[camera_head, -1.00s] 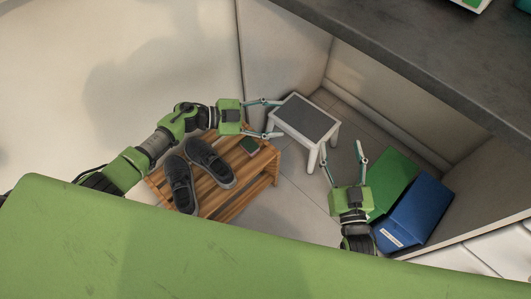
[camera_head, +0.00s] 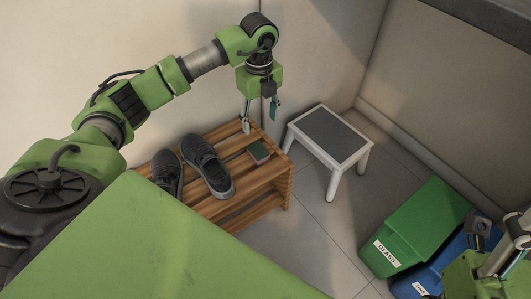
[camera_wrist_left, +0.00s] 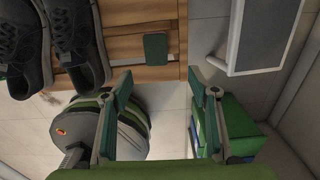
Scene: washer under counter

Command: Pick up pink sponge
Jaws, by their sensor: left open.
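The sponge (camera_head: 258,152) is a small block with a dark green top and a thin pinkish side. It lies on the right end of the wooden slatted rack (camera_head: 232,208). In the left wrist view the sponge (camera_wrist_left: 156,49) shows its green top, just beyond the fingertips and between their lines. My left gripper (camera_head: 260,117) points down above the rack's back right end. Its fingers are open with nothing between them, as the left wrist view (camera_wrist_left: 159,88) also shows. My right gripper (camera_head: 499,238) is partly cut off at the lower right, and its opening is unclear.
Dark shoes (camera_head: 208,165) stand on the rack left of the sponge. A white stool (camera_head: 362,162) with a grey top stands to the right. A green bin (camera_head: 428,222) and a blue bin (camera_head: 425,282) are at lower right. Walls close off the back.

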